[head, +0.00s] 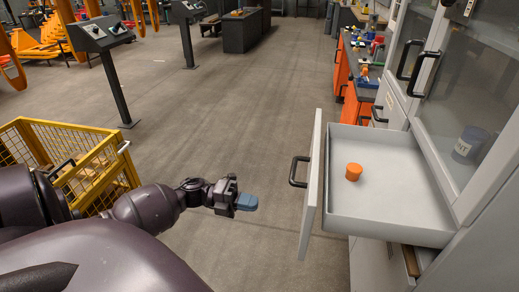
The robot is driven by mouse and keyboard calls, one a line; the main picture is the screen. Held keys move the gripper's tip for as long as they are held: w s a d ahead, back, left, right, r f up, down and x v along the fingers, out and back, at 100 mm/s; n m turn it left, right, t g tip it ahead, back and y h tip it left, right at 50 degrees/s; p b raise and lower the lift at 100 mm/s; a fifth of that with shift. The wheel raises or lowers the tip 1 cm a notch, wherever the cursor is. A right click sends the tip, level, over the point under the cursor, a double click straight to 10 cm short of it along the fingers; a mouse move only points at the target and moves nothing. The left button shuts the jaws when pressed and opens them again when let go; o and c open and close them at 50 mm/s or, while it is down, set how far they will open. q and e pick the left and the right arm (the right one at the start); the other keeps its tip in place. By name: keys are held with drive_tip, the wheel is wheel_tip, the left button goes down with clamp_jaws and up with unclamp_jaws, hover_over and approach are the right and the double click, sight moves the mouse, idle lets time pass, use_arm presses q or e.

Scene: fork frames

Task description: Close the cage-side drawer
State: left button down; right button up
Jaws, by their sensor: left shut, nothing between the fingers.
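A white drawer (390,150) stands pulled out from a grey-white cabinet on the right. Its front panel (311,190) faces left and has a black handle (297,172). A small orange cylinder (353,172) is inside the drawer. My left gripper (246,202) is shut and empty, with blue fingertips pointing right. It is left of the drawer front, apart from the handle. My right gripper is not in view.
A yellow mesh cage (99,160) stands at the left beside my arm. The cabinet has glass doors with black handles (424,74) above the drawer. Orange-fronted workbench drawers (348,87) are farther back. Grey floor (235,110) between cage and cabinet is clear.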

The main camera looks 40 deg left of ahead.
sight(362, 222)
use_arm(q)
drive_tip(key=x, duration=1.2)
drive_tip(key=b+x, duration=0.1)
drive_tip(key=x, duration=3)
drive_tip(key=shift+w+a, duration=0.1)
drive_tip(key=shift+a, duration=0.05)
drive_tip(key=shift+a+r, duration=0.1)
drive_tip(key=shift+s+a, duration=0.25)
drive_tip(key=shift+a, duration=0.3)
drive_tip(key=p+v, duration=0.1)
drive_tip(key=v, duration=1.1)
drive_tip(key=shift+s+a, duration=0.25)
drive_tip(key=shift+s, duration=0.1)
